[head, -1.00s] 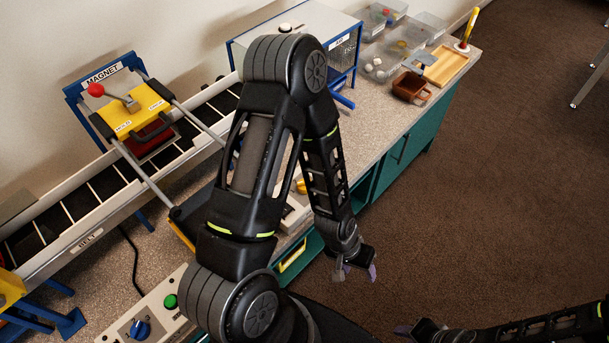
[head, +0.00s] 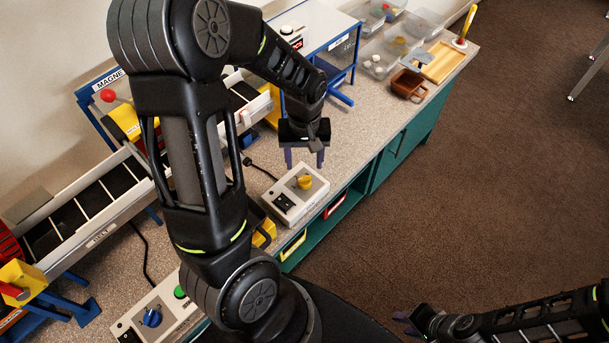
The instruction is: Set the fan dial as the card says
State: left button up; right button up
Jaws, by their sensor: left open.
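A beige control box (head: 287,205) with a yellow dial (head: 305,182) and a black switch sits near the front edge of the bench. My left gripper (head: 305,158) points down just above and behind the yellow dial, its two fingers apart with nothing between them. It looks clear of the dial, though the exact height is hard to tell. A second control box (head: 168,313) at lower left has a blue dial (head: 152,317) and a green button. I cannot make out a card. My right gripper (head: 406,323) is low over the floor side, small and dark.
A belt conveyor (head: 105,222) and a magnet stand (head: 100,84) are at left, partly behind my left arm. A blue-framed box (head: 338,62) stands behind the gripper. Clear bins (head: 378,62), a brown container (head: 409,85) and a wooden tray (head: 447,62) are at far right.

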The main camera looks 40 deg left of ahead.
aim_at(304, 177)
pick_arm(q)
jog(key=shift+f, duration=0.15)
notch_tip(304, 177, down, 8)
jog(key=shift+r, duration=0.2)
grip_shut()
dwell(0.7)
